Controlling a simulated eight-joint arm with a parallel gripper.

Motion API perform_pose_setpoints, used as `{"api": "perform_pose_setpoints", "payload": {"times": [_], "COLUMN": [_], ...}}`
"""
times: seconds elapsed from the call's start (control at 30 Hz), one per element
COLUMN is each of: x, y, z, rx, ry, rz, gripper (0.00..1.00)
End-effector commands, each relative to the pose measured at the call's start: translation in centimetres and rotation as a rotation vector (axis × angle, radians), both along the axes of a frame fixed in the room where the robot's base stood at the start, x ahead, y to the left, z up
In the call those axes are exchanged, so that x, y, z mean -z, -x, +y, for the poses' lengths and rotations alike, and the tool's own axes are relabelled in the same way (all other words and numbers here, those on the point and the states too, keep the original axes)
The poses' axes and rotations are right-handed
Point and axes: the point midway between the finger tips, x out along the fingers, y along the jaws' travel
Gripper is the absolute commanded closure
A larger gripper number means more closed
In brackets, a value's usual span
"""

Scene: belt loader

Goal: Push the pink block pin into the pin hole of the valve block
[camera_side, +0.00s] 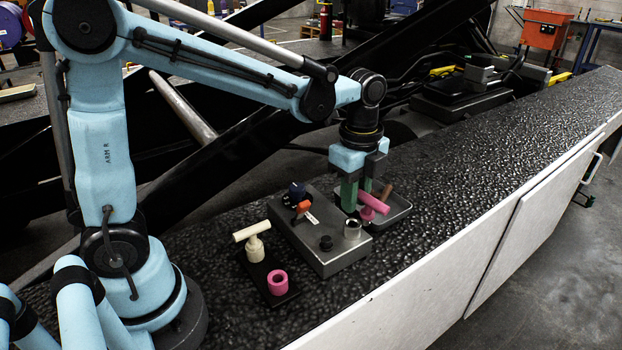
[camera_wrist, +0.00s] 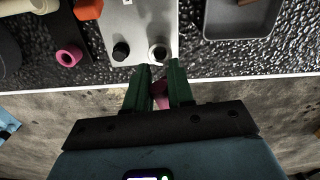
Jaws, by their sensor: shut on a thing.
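The pink block pin (camera_side: 374,203) is T-shaped, with a thick crossbar and a short stem below it. My gripper (camera_side: 359,206) has green fingers and is shut on it. In the wrist view the pin (camera_wrist: 161,92) shows partly between my fingers (camera_wrist: 160,72). The grey valve block (camera_side: 318,255) lies below and left of the pin in the side view. Its metal-rimmed hole (camera_side: 352,229), also seen in the wrist view (camera_wrist: 158,52), is open at the block's right end. The pin appears above and apart from this hole; its lower end is partly hidden.
Left is a dark plate (camera_side: 257,270) with a cream T-shaped pin (camera_side: 252,239) and a pink ring (camera_side: 277,282). A grey tray (camera_side: 399,212) stands behind my gripper. The bench further right is clear.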

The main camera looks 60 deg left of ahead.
Motion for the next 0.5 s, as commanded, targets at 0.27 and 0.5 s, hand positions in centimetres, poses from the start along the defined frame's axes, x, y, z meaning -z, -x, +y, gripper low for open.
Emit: {"api": "perform_pose_setpoints", "payload": {"times": [0.27, 0.5], "x": [0.0, 0.0], "y": [-0.4, -1.0], "z": [0.2, 0.5], "rx": [0.162, 0.425], "ry": [0.010, 0.025], "rz": [0.022, 0.055], "gripper": [1.00, 1.00]}}
